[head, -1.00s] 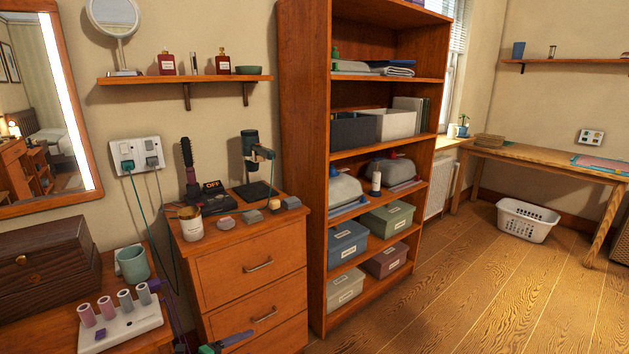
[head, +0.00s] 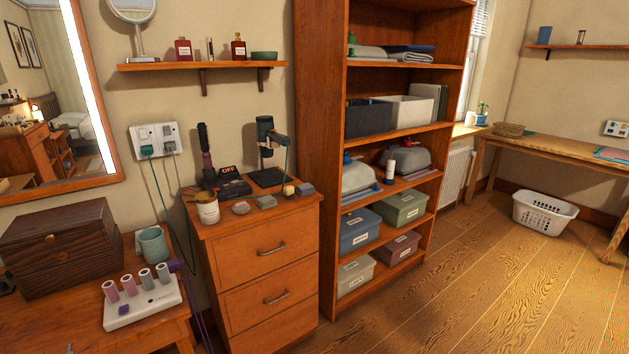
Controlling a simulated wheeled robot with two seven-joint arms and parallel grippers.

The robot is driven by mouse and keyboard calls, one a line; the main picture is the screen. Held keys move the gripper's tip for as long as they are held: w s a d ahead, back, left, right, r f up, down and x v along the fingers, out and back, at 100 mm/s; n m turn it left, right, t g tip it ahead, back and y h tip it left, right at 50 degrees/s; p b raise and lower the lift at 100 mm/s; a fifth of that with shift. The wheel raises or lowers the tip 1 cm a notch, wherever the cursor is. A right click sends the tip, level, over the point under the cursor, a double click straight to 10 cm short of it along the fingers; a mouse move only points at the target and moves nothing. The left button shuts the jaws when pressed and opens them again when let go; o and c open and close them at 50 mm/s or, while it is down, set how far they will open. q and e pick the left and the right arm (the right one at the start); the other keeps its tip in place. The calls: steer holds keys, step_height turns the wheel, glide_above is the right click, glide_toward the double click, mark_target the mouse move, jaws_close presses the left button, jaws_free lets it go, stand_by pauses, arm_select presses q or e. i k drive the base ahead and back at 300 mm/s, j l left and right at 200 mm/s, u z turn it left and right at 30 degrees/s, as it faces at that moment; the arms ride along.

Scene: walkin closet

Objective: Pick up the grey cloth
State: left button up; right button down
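A folded grey cloth (head: 367,53) lies on the upper shelf of the tall wooden bookcase (head: 308,150), left of a stack of folded blue and grey cloths (head: 409,54). Its left end is partly hidden by the bookcase's side panel, and a small green-topped item stands by it. I cannot tell for certain whether it is the only grey cloth. Neither of my grippers shows in the head view.
A drawer chest (head: 265,258) with hair tools stands left of the bookcase. Nearer left, a dressing table (head: 40,318) holds a wooden box (head: 60,240) and a white roller stand (head: 140,302). A laundry basket (head: 543,212) stands far right. The floor before the bookcase is clear.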

mark_target(305, 189)
steer(key=u, duration=1.45)
steer(key=z, duration=1.3)
steer(key=i+l+u, duration=0.15)
steer(key=i+l, duration=0.25)
steer(key=i+l+u, duration=0.15)
steer(key=i+l, duration=0.25)
steer(key=i+l+u, duration=0.15)
steer(key=i+l, duration=0.2)
steer(key=l, duration=0.2)
